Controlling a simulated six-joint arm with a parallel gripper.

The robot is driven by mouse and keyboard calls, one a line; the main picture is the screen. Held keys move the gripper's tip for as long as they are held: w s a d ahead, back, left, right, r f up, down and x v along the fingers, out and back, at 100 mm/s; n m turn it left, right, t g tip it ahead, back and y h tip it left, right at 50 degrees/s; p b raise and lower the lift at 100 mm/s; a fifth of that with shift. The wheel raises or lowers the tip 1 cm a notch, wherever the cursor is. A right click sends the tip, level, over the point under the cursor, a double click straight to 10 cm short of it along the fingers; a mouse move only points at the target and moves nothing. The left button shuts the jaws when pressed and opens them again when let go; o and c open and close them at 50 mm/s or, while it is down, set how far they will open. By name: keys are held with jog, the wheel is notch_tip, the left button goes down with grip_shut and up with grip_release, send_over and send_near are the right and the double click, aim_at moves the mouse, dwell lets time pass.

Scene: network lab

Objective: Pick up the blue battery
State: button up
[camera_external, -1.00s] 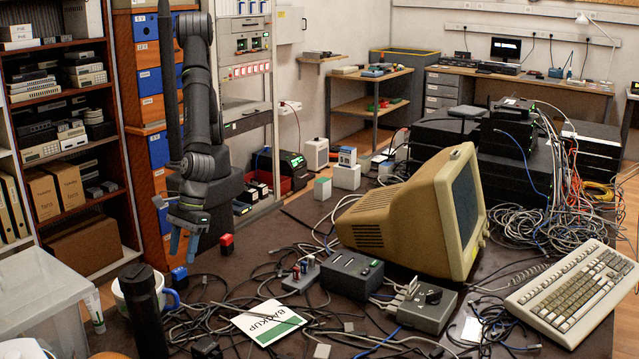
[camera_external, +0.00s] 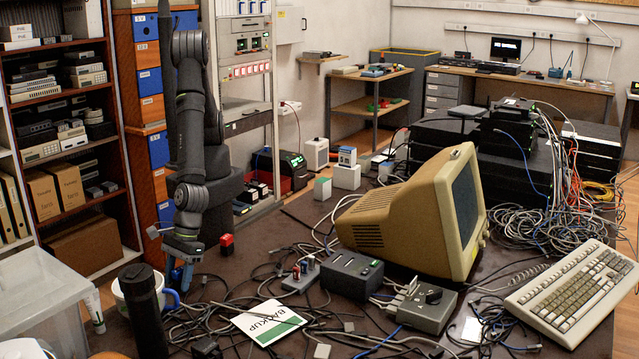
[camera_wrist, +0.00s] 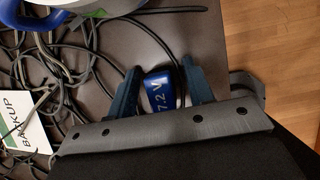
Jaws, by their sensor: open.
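The blue battery (camera_wrist: 163,92), marked "7.2 V" with a pale band near one end, stands on the dark table. In the wrist view it sits between the two blue-grey fingers of my gripper (camera_wrist: 160,88). The fingers are open, one on each side, with a narrow gap on the left; contact on the right cannot be told. In the external view my gripper (camera_external: 181,277) points down at the table's left part. Its fingers largely hide the battery there.
A red block (camera_external: 227,244) sits to the right. Loose black cables (camera_external: 235,292) and a BACKUP card (camera_external: 268,322) lie to the right. The table edge is near.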

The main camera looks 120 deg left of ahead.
grip_shut()
